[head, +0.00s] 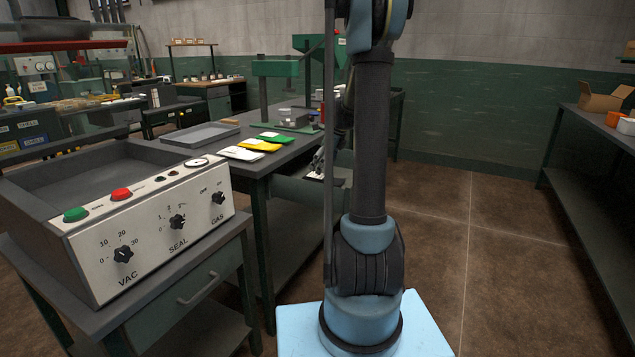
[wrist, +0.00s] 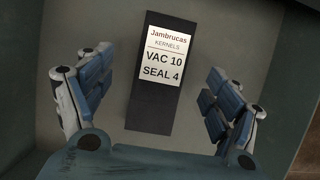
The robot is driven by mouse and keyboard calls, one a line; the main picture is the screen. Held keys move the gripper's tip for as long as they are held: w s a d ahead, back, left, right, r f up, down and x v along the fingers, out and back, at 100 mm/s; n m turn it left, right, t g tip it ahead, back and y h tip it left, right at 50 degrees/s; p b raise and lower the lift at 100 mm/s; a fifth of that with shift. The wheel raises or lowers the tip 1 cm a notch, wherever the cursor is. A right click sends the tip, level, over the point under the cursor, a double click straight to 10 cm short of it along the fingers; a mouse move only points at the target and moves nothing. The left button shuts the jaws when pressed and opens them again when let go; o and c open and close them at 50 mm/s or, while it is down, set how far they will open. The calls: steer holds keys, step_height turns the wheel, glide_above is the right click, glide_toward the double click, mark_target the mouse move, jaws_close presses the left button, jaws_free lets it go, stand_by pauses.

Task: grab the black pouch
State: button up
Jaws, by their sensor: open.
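The black pouch (wrist: 150,118) lies in the middle of the wrist view. It has a white label reading "Jambrucas KERNELS VAC 10 SEAL 4". My gripper (wrist: 158,82) is open, with one blue-padded finger to the left of the pouch and one to the right. Clear gaps show between the fingers and the pouch, and neither touches it. In the head view my gripper (head: 322,157) is partly hidden behind my arm, beside the workbench. A small white patch below it may be the pouch's label; the pouch itself is not clear there.
White, yellow and green pouches (head: 259,145) lie on the workbench next to a grey tray (head: 200,134). A vacuum sealer panel (head: 160,220) with knobs stands at front left. A shelf with an open cardboard box (head: 604,99) is at right. The brown floor between is clear.

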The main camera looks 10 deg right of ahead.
steer(key=shift+d+x, duration=0.15)
steer(key=shift+x, duration=1.2)
steer(key=shift+d+x, duration=0.15)
steer(key=shift+x, duration=1.2)
steer(key=shift+w+f, duration=0.1)
steer(key=shift+w, duration=0.05)
steer(key=c, duration=1.2)
